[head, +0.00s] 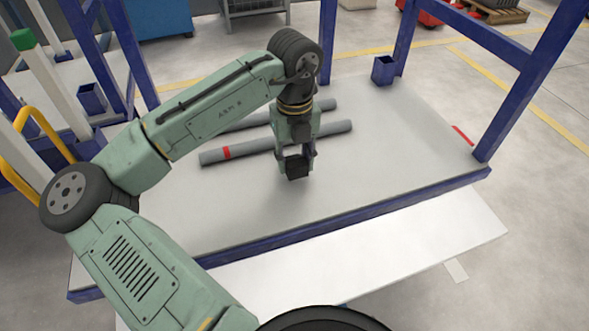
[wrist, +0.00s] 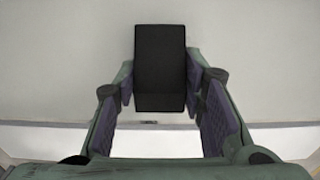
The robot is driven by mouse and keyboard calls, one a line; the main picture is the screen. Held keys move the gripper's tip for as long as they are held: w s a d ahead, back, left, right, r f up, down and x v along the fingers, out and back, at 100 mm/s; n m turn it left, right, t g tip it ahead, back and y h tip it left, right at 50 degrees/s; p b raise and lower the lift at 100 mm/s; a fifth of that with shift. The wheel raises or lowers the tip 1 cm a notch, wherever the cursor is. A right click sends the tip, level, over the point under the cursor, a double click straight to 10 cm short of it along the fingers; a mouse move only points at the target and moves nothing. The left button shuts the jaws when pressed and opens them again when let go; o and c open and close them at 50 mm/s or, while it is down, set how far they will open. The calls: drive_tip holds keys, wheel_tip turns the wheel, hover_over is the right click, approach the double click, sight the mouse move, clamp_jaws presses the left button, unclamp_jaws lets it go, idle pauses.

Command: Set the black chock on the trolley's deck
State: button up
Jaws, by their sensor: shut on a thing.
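The black chock (head: 297,167) is a small dark block held between the fingertips of my gripper (head: 295,158). In the wrist view the chock (wrist: 160,68) sits between the two purple-padded fingers of my gripper (wrist: 160,88), which are shut on it. In the head view my gripper points down over the grey deck (head: 385,160) with blue edges and posts. The chock is over the deck's middle, in front of the pipes; whether it touches the deck I cannot tell.
Two grey pipes lie on the deck behind my gripper; the nearer pipe (head: 213,157) has a red band. Blue posts (head: 525,85) rise at the deck's right corner. A white board (head: 440,235) lies below the front edge. The deck's right part is clear.

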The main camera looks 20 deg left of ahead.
sight(295, 171)
drive_tip(key=shift+f+b, duration=0.45)
drive_tip(key=shift+f, duration=1.2)
drive_tip(key=shift+f, duration=0.1)
drive_tip(key=o, duration=1.2)
drive_tip(key=shift+f, duration=0.1)
wheel_tip(295, 171, up, 12)
drive_tip(key=p, duration=0.3)
drive_tip(key=shift+r, duration=0.2)
